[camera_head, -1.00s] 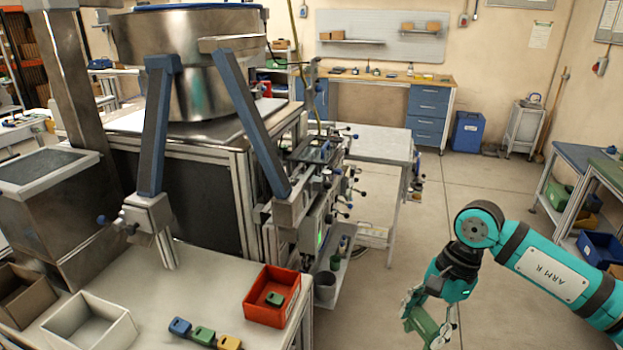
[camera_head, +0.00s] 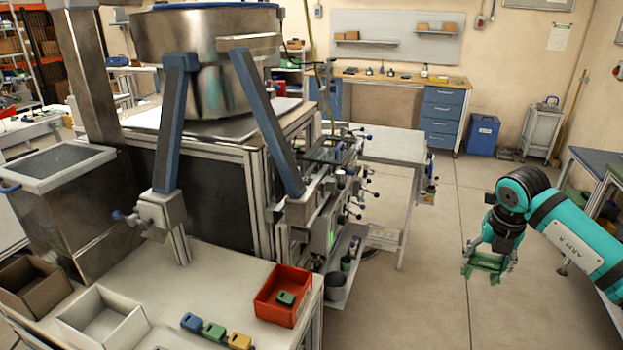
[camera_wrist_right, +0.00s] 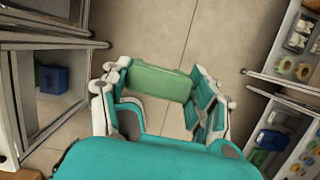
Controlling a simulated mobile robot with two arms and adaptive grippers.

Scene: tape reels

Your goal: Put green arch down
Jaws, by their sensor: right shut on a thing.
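The green arch (camera_head: 486,263) is held in my right gripper (camera_head: 488,258), above the open floor at the right of the head view. In the right wrist view the green arch (camera_wrist_right: 160,82) spans between the two fingers of my right gripper (camera_wrist_right: 158,92), which is shut on it. The floor shows below it, and nothing supports it from underneath. My left gripper is not in view.
A red bin (camera_head: 283,294) with a green piece stands on the near table, beside blue, green and yellow pieces (camera_head: 214,331) and a white box (camera_head: 102,318). A grey table (camera_head: 392,145) stands behind. Benches (camera_head: 597,165) stand at the far right. The middle floor is clear.

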